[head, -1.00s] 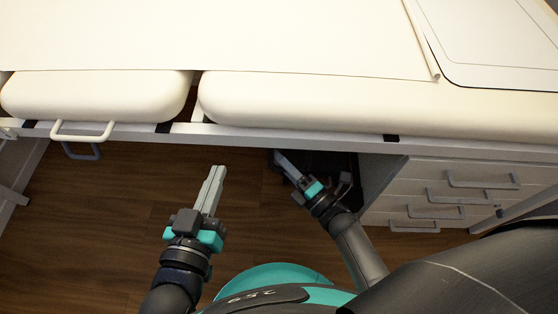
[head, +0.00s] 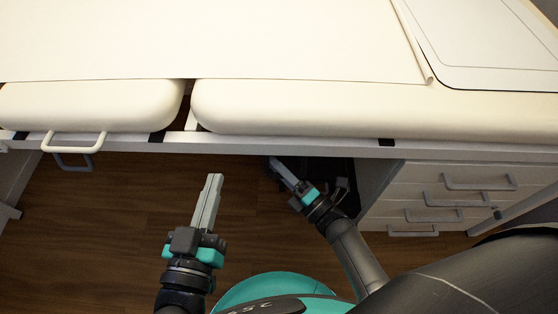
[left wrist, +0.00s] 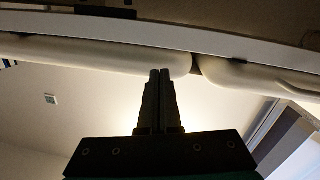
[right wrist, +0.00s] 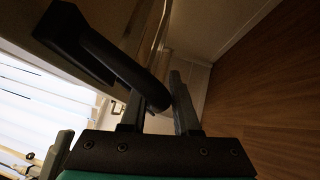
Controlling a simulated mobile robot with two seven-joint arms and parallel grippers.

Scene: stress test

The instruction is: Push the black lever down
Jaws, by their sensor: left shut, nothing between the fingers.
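A black lever, a thick curved bar (right wrist: 110,58), shows in the right wrist view, running from the upper left to a rounded end near my right fingers. My right gripper (right wrist: 157,92) has its fingers apart, with the lever's end at the gap; whether they touch is unclear. In the head view the right gripper (head: 277,168) reaches under the bench edge, and the lever is hard to tell from the dark area there. My left gripper (head: 212,182) is shut and empty over the floor before the bench; its closed fingers (left wrist: 161,75) also show in the left wrist view.
A cream padded bench (head: 350,112) spans the view above both grippers, with a gap between its pads. A white handle (head: 72,142) hangs at its left. Drawers (head: 440,185) stand at the right. The wooden floor (head: 110,215) is clear at the left.

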